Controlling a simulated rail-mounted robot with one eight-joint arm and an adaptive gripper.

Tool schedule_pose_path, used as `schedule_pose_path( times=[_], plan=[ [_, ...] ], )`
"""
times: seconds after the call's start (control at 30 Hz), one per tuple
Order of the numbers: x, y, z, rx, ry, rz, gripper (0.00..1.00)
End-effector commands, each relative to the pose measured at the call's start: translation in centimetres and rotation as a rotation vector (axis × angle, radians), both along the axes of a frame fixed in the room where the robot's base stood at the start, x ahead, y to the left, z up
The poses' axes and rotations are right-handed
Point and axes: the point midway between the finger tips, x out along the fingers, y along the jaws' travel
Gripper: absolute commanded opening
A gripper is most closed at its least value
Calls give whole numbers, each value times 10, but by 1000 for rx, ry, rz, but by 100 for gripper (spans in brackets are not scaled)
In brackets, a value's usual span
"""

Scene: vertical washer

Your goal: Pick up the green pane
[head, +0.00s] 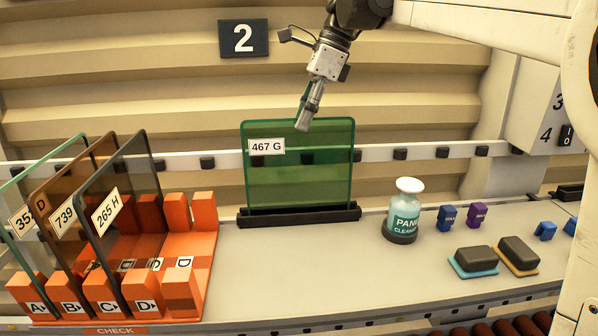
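The green pane (290,178) stands upright in a black base strip (298,213) at the back of the grey bench. It is see-through and has a white label reading 467 G at its upper left. My gripper (302,122) is at the pane's top edge, near its middle, pointing down. I cannot tell whether it touches the pane or is in front of or behind it. The fingers appear narrow from this side, and the gap between them is hidden.
An orange rack (190,262) at the left holds a clear, a brown and a grey pane. A pane cleaner bottle (403,212) stands right of the green pane. Two dark sponge blocks (490,258) and small blue and purple items (460,216) lie farther right. The bench's middle is clear.

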Motion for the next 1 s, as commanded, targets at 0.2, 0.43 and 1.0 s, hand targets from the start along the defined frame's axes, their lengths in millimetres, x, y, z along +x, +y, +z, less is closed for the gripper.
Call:
schedule_pose_path(
  times=[0.2, 0.43, 1.0],
  plan=[
    [-3, 11, -19, 0, -1, 3, 27],
    [-7, 21, -43, 0, -1, 1, 27],
    [-7, 22, -48, 0, 0, 1, 27]
  ],
)
